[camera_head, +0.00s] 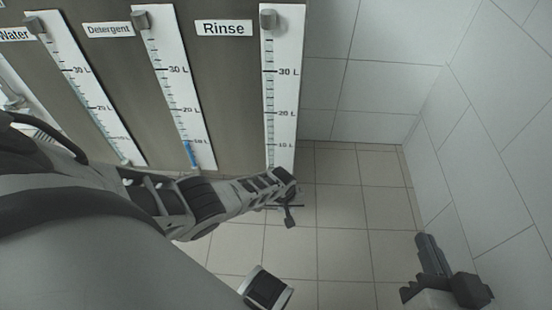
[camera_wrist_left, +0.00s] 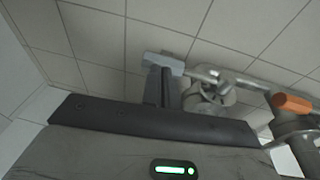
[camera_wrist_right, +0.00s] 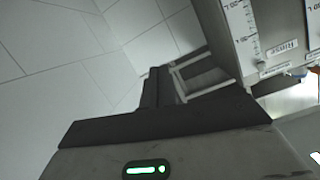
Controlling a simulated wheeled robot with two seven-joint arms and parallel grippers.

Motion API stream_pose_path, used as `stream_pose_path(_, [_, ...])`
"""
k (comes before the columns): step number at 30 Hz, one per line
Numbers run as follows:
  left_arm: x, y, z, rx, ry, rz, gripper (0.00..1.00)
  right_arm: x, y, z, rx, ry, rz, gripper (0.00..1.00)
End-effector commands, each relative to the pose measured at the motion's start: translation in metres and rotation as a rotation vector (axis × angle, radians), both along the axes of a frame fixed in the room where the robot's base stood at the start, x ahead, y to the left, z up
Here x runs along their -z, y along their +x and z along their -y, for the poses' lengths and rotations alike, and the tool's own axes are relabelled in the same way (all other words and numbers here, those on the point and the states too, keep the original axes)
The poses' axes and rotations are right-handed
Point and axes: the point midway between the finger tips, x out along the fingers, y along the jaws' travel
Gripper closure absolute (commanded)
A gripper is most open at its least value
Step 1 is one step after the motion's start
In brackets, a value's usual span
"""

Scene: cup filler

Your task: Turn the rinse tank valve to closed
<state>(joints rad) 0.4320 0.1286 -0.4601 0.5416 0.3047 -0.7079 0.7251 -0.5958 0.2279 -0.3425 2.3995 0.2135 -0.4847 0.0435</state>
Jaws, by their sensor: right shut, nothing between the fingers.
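The rinse tank, marked "Rinse" (camera_head: 223,28), has a scale strip (camera_head: 284,60) at the top middle of the head view. In the left wrist view a grey-blue lever bar (camera_wrist_left: 158,63) crosses the tips of my left gripper (camera_wrist_left: 163,78). Metal pipe fittings (camera_wrist_left: 206,92) lie just right of it. I cannot tell if the fingers hold the bar or only touch it. In the head view my left arm reaches below the rinse scale and hides the tank's foot. My right gripper (camera_head: 431,252) is shut and empty over the floor at the lower right; it also shows in the right wrist view (camera_wrist_right: 157,75).
The detergent scale (camera_head: 178,90) and water scale (camera_head: 80,80) stand left of the rinse one. An orange handle (camera_wrist_left: 292,103) sits on a pipe at the right of the left wrist view. Tiled floor (camera_head: 340,220) is open between my arms, and a tiled wall (camera_head: 490,140) closes the right side.

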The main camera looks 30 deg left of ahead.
Motion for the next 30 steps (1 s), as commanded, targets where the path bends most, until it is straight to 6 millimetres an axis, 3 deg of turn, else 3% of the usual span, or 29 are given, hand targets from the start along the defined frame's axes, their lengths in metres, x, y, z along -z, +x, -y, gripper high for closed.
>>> stream_pose_path(5, [0.001, -0.001, 0.0, 0.001, 0.0, 0.001, 1.0, -0.002, 0.0, 0.0, 0.0, 0.002, 0.004, 1.0])
stream_pose_path(10, [-0.016, -0.002, 0.001, 0.0, -0.001, 0.002, 1.0, -0.012, 0.001, 0.001, 0.001, -0.027, -0.007, 1.0])
stream_pose_path(12, [-0.028, -0.003, 0.002, -0.001, -0.001, 0.001, 1.0, 0.004, 0.0, 0.007, 0.008, -0.083, -0.069, 1.0])
stream_pose_path(20, [-0.082, -0.011, 0.006, -0.002, 0.0, 0.002, 1.0, 0.031, -0.006, 0.021, 0.018, -0.186, -0.301, 1.0])
stream_pose_path(23, [-0.104, -0.015, 0.008, -0.001, 0.001, 0.003, 1.0, 0.021, -0.011, 0.028, 0.034, -0.202, -0.323, 1.0])
stream_pose_path(30, [-0.129, -0.021, 0.011, -0.002, 0.001, 0.003, 1.0, -0.021, -0.015, 0.039, 0.082, -0.196, -0.236, 1.0])
